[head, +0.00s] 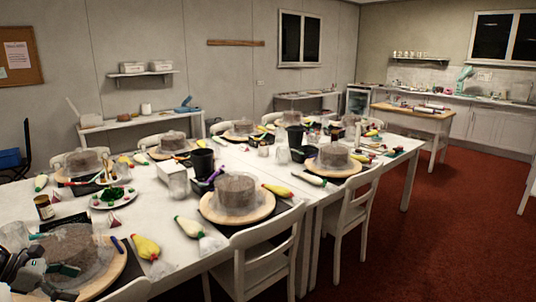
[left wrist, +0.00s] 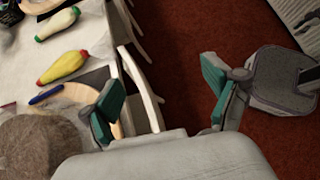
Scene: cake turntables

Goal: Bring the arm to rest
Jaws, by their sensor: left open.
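My left gripper (head: 52,270) shows at the lower left of the head view, in front of the nearest wrapped cake (head: 72,245) on its round wooden turntable (head: 112,275). In the left wrist view the left gripper (left wrist: 163,95) has its two green-padded fingers wide apart with nothing between them. Below them are the table's edge, a white chair back and the red floor. The cake (left wrist: 40,148) is at the lower left of that view, beside the left finger. I cannot tell if the gripper touches anything. My right gripper is not in view.
A yellow piping bag (head: 146,247) and a white one (head: 188,227) lie near the table's front edge. Another turntable (head: 262,210) with a cake stands further along. White chairs (head: 265,250) line the front side. Red floor (head: 420,240) is open at the right.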

